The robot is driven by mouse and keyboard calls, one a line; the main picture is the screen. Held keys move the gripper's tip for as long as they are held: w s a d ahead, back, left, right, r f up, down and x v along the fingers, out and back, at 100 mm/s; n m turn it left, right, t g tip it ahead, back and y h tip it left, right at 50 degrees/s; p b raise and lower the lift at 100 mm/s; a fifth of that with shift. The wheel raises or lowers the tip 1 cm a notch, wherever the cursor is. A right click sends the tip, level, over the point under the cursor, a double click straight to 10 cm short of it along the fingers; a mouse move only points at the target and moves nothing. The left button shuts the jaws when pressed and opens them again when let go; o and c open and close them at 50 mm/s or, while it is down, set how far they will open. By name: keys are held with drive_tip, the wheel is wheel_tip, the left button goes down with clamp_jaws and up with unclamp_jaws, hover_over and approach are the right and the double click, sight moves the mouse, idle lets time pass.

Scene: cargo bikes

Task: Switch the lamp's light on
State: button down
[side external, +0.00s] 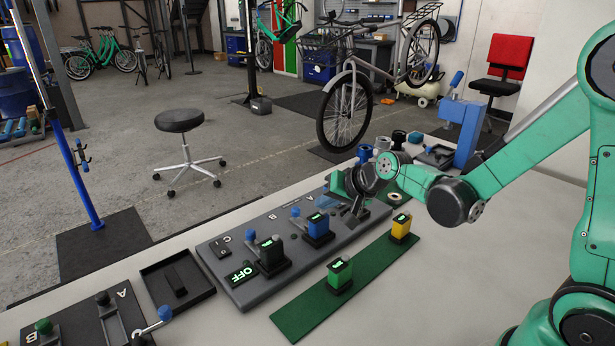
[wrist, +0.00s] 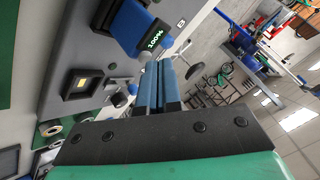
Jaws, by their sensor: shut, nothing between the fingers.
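I cannot pick out a lamp for certain in either view. A grey board (side external: 232,288) with lettered stations carries a lit "OFF" display (side external: 243,274). A black battery block (side external: 271,252) and a blue battery block (side external: 318,226) stand on it, each beside a small lever. The blue block's display reads 100% in the wrist view (wrist: 155,38). My gripper (wrist: 160,64) is shut and empty, above the far right part of the board. A square black dock with a pale inset (wrist: 82,84) and a small blue lever (wrist: 131,88) show beside the fingers. The gripper partly hides this area in the side view.
A green mat (side external: 305,308) in front holds a green block (side external: 340,273) and a yellow block (side external: 401,226). A black tray (side external: 178,284) lies left of the board. A blue stand (side external: 463,130) and several small items are at the table's right end.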

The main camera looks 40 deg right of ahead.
sight(326, 215)
drive_tip(key=shift+r, duration=0.45)
wheel_tip(326, 215, up, 6)
idle(0.5)
